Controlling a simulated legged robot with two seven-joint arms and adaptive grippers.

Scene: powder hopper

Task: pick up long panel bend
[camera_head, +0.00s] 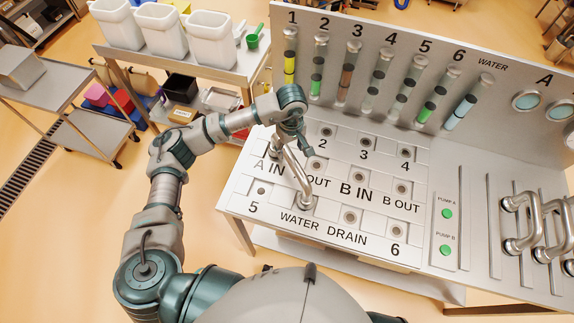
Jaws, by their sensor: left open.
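A silver metal panel bend (292,168) stands on the sloped panel (325,218). It arches from near the A IN label down to a socket above WATER. Several more silver bends (528,222) sit in the rack at the right; I cannot tell which bend is the long one. My left gripper (305,147) is open, with its fingers pointing down just above the upper part of the panel bend. I cannot tell if the fingers touch it, and they partly hide its upper end. My right gripper is not in view.
A back wall with numbered tubes (290,62) of coloured contents rises behind the panel. Green pump buttons (446,213) lie between the sockets and the rack. White containers (213,38) and a green scoop (254,38) are on the side table at the upper left.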

